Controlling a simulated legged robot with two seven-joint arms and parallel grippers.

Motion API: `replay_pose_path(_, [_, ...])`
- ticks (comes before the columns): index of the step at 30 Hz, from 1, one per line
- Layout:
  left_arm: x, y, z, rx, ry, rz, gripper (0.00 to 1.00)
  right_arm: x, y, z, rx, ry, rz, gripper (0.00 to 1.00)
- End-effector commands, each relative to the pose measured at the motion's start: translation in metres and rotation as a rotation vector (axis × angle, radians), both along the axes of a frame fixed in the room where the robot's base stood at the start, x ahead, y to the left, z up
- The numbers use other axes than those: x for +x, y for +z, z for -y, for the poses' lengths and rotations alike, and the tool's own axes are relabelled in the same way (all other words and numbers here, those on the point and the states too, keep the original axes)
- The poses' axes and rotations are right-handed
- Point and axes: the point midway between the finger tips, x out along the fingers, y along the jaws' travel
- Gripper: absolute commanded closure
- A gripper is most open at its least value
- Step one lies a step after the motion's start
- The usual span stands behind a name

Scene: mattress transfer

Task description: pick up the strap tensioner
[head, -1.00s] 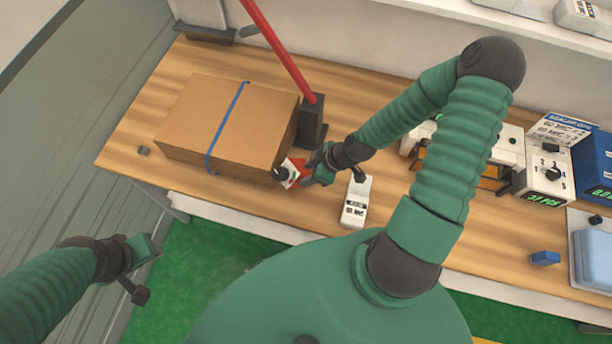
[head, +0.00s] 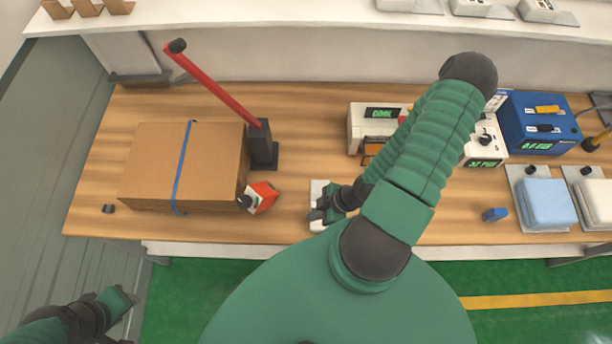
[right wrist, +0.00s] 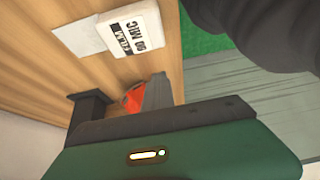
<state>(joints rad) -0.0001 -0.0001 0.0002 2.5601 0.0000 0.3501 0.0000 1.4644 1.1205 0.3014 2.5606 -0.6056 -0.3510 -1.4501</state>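An orange-red and white tool with a dark round part (head: 262,196) lies on the bench against the carton's right end; it may be the strap tensioner, but I cannot be sure. Its orange part also shows in the right wrist view (right wrist: 133,99), partly behind a grey shape. My right gripper (head: 317,212) is to the right of this tool, apart from it, over a white block (head: 319,190). The block's "80 MIC" label shows in the right wrist view (right wrist: 127,35). The right fingertips are too small to read. My left gripper (head: 130,305) is low at the left, off the bench.
A carton (head: 150,165) with a blue strap (head: 182,165) lies on the wooden bench (head: 300,100). A red lever (head: 215,88) on a black stand (head: 262,148) rises behind the tool. Several machines, including a blue one (head: 540,130), fill the right side. Bare wood lies between stand and machines.

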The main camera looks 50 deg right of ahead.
Motion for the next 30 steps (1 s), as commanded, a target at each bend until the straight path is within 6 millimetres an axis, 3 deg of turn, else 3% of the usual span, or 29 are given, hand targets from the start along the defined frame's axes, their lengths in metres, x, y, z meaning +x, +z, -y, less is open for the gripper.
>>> replay_pose_path(8, [-0.0001,0.0003,-0.0001,0.0,0.0,0.0,0.64,-0.0012,0.0005,-0.0013,-0.001,0.002,0.001,1.0])
replay_pose_path(26, [0.0001,0.0004,-0.0001,0.0,0.0,0.0,0.64,-0.0007,0.0004,0.0001,0.001,0.001,0.001,0.23])
replay_pose_path(30, [0.0001,0.0005,-0.0001,0.0,0.0,0.0,0.64,-0.0007,0.0006,-0.0005,0.0,0.002,0.001,0.2])
